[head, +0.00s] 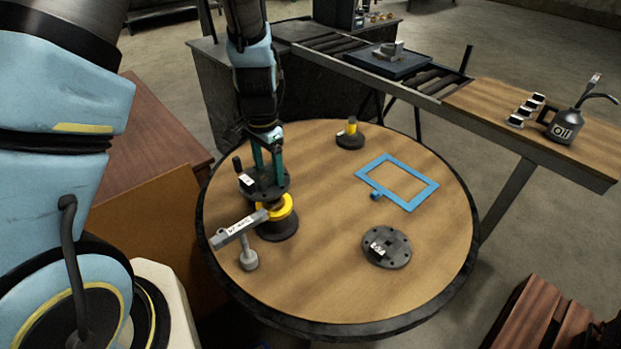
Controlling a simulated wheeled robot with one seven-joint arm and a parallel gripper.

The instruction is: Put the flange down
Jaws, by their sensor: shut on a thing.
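My gripper (267,158), with teal fingers, points down over the left part of the round wooden table (320,285). It is shut on a dark round flange (277,187) with holes in its plate. The flange is roughly level, over a black and yellow stand (279,225). I cannot tell whether the flange touches the stand or hangs just above it. A second dark flange (398,257), with a white label, lies flat on the table's front right.
A blue rectangular frame (412,204) lies right of centre. A small black piece with a yellow top (350,140) stands at the back. A labelled grey hammer-like thing (249,259) stands front left. The table's centre is clear.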

